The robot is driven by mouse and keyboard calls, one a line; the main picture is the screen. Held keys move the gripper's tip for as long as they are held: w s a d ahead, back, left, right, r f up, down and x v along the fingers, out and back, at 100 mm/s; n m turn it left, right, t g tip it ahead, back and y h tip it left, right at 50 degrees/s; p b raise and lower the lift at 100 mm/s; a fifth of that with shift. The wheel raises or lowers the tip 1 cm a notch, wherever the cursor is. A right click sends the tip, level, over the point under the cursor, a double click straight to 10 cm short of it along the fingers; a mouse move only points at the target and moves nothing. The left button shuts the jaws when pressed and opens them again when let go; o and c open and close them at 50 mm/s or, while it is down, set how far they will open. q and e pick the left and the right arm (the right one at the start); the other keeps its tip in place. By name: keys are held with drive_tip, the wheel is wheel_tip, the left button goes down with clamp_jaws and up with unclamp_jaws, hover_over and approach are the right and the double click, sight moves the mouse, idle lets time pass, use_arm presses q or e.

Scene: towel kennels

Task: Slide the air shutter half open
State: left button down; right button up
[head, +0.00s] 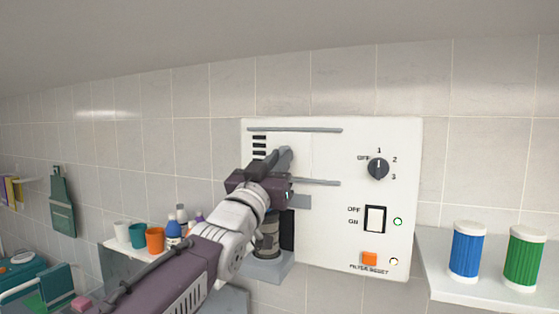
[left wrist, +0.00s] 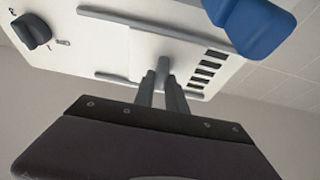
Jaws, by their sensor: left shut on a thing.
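The air shutter (head: 300,147) is a pale plate between two grey horizontal rails on the white wall panel (head: 345,240). Dark vent slots (head: 259,146) show uncovered at its left edge; in the left wrist view they (left wrist: 208,72) lie to the right of the shutter (left wrist: 142,55). My left gripper (head: 284,157) is at the shutter, its arm hiding the panel's lower left. In the left wrist view, the left gripper's fingers (left wrist: 162,80) are shut on the shutter's grey upright handle (left wrist: 164,50). My right gripper is in neither view.
The panel also has a black dial (head: 378,168), a rocker switch (head: 375,219) and an orange button (head: 369,258). A canister (head: 267,240) stands below my gripper. Blue (head: 467,250) and green (head: 524,258) cylinders stand on the right shelf; cups (head: 154,239) and bottles stand left.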

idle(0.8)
use_arm(q)
drive_tip(key=shift+s+d+b, duration=0.15)
drive_tip(key=shift+d+b, duration=0.2)
drive_tip(key=c, duration=1.4)
unclamp_jaws()
drive_tip(key=shift+o, duration=0.2)
drive_tip(key=b+v, duration=0.5)
drive_tip(key=v, duration=0.3)
drive_tip(key=shift+s+a+f, duration=0.2)
drive_tip(key=shift+a+f, duration=0.1)
drive_tip(key=shift+a, duration=0.05)
